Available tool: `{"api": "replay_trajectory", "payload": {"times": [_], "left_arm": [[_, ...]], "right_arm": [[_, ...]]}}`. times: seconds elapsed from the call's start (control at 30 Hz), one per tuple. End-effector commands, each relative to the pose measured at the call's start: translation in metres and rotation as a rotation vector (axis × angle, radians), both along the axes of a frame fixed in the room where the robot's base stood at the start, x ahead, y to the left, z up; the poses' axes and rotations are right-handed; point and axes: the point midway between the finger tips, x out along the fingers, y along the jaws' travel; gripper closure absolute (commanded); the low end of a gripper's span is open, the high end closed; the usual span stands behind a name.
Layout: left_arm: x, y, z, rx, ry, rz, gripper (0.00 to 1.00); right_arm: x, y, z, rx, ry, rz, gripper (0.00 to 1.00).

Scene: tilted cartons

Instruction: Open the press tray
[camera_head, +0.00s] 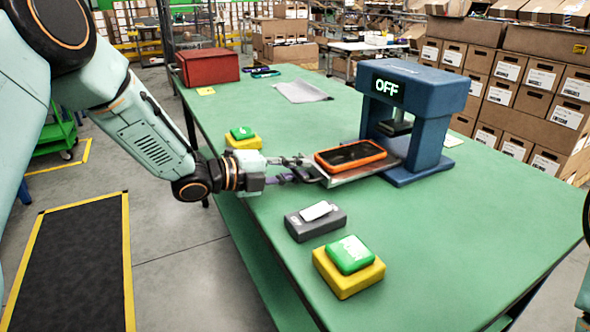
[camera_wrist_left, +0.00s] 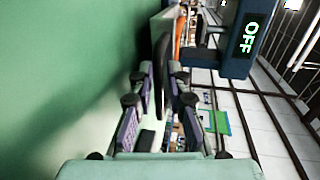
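The blue press (camera_head: 419,110) stands on the green table and its display reads OFF. Its grey tray (camera_head: 392,163) sticks out from the press to the left. An orange-framed dark device (camera_head: 350,155) lies on the tray. My left gripper (camera_head: 308,170) is at the tray's outer end, level with it. In the left wrist view its fingers (camera_wrist_left: 160,80) lie on both sides of a dark upright part, which looks like the tray's handle (camera_wrist_left: 161,60). Whether the fingers press on it is unclear. My right gripper is not in view.
Two green buttons on yellow bases, a near one (camera_head: 349,255) and a far one (camera_head: 242,133), sit along the table's left edge. A grey box (camera_head: 315,222) lies between them. A red box (camera_head: 207,67) stands farther back. The table's front right is clear.

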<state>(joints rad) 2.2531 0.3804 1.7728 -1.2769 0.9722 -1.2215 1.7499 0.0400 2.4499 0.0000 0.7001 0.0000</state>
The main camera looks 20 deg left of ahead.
Motion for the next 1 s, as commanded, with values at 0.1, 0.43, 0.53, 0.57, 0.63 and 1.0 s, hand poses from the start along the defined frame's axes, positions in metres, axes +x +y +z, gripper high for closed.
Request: {"api": "replay_trajectory", "payload": {"times": [0.1,0.43,0.53,0.57,0.63,1.0], "left_arm": [[-0.002,0.003,0.001,-0.001,0.001,0.001,0.84],[-0.029,0.032,0.01,-0.005,-0.001,0.006,0.84],[-0.038,0.04,0.013,-0.006,-0.001,0.005,0.84],[-0.041,0.042,0.014,-0.005,-0.002,0.004,0.84],[-0.047,0.048,0.016,-0.005,-0.002,0.004,0.84],[-0.072,0.072,0.023,-0.005,0.0,0.002,0.84]], "right_arm": [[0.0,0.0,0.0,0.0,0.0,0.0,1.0],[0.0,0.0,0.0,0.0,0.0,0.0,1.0],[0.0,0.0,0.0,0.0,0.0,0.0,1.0],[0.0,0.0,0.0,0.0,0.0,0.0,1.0],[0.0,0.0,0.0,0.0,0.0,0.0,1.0],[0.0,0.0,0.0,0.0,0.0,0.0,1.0]]}}
